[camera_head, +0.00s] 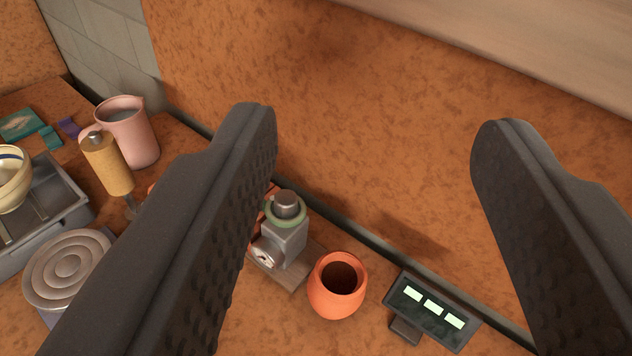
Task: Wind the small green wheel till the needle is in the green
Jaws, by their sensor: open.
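A small green wheel (268,207) sits around a grey knob on top of a grey block-shaped device (285,243), which stands on a wooden base. A round white dial (265,254) is on the device's front; its needle is too small to read. My gripper (375,125) is open and empty, its two dark fingers wide apart. The device is below the gap between them, nearer the left finger, which hides part of its left side. The gripper appears apart from the wheel.
An orange pot (325,303) and a dark display (433,309) stand right of the device. At left are a pink jug (133,130), a yellow-handled tool (107,165), a ridged round disc (66,270) and a grey tray (70,190) with a bowl. A brown wall rises behind.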

